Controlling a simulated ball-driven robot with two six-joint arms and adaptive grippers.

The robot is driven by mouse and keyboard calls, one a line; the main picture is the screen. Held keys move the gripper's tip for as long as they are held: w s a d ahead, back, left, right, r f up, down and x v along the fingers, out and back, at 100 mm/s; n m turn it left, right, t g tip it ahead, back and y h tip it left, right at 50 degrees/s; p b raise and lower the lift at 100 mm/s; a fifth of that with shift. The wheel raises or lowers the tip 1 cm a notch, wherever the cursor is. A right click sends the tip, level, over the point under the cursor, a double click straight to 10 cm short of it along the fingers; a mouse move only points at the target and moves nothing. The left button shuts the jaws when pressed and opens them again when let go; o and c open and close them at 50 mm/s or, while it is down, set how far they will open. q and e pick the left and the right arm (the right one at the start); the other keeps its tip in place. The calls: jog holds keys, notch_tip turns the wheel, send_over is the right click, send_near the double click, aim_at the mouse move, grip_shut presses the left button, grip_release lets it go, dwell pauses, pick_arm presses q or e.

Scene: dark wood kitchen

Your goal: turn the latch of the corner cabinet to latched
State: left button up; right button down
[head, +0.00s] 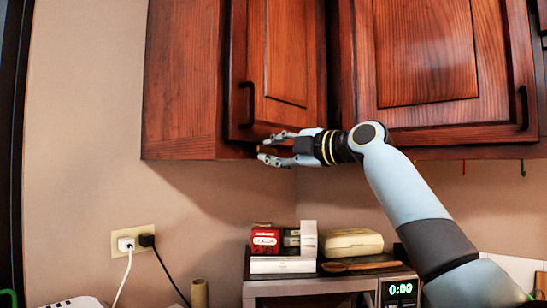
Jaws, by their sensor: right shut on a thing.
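The corner cabinet (283,50) is dark reddish wood, with its narrow door set at an angle and a dark vertical handle (247,104) on the door's left side. My right gripper (267,148) is at the door's bottom edge, below the handle, with its fingers pointing left. It is shut on a small brass-coloured piece, the latch (260,149), which is mostly hidden by the fingers. I cannot tell which way the latch is turned. The door looks closed. My left gripper is not in view.
A wider cabinet door (425,50) with its own handle (523,108) is at the right. Below are a microwave (401,289), a red box (265,240), a cream container (352,243) and a wooden spoon (362,266). The wall beneath the cabinet is open, with a plugged outlet (133,240).

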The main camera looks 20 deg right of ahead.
jog(key=shift+r+m, duration=0.1)
jog(key=shift+m, duration=0.7)
jog(key=c, duration=1.3)
grip_release()
jog(key=shift+o, duration=0.2)
jog(key=v, duration=1.2)
